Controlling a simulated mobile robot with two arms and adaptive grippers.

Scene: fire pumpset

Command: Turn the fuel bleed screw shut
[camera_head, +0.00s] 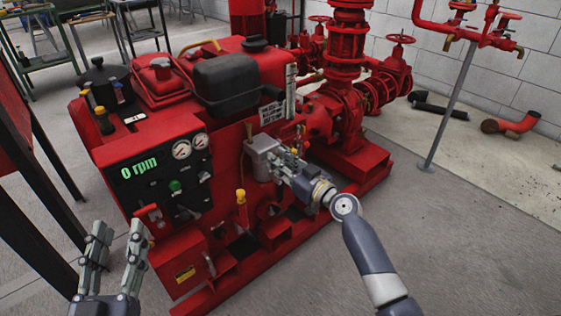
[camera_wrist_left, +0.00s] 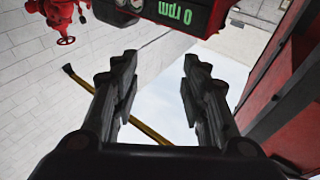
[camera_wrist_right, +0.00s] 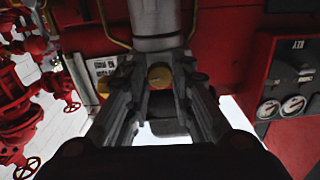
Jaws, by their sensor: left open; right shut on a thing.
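The grey fuel filter housing (camera_head: 260,156) is mounted on the side of the red pumpset engine. In the right wrist view its grey cylinder (camera_wrist_right: 155,18) runs up from between the fingers. A round brass screw head (camera_wrist_right: 160,76), which looks like the fuel bleed screw, sits between the fingertips of my right gripper (camera_wrist_right: 160,82). My right gripper (camera_head: 280,162) is closed on it beside the housing; the fingers hide the screw in the head view. My left gripper (camera_head: 119,228) is open and empty, in front of the control panel's lower left; it also shows open in the left wrist view (camera_wrist_left: 158,75).
The control panel (camera_head: 160,170) reads 0 rpm and has two gauges. A yellow-topped cap (camera_head: 241,196) stands below the filter. Red pipes and valves (camera_head: 350,90) rise at the back. The floor (camera_head: 470,240) at the right is clear.

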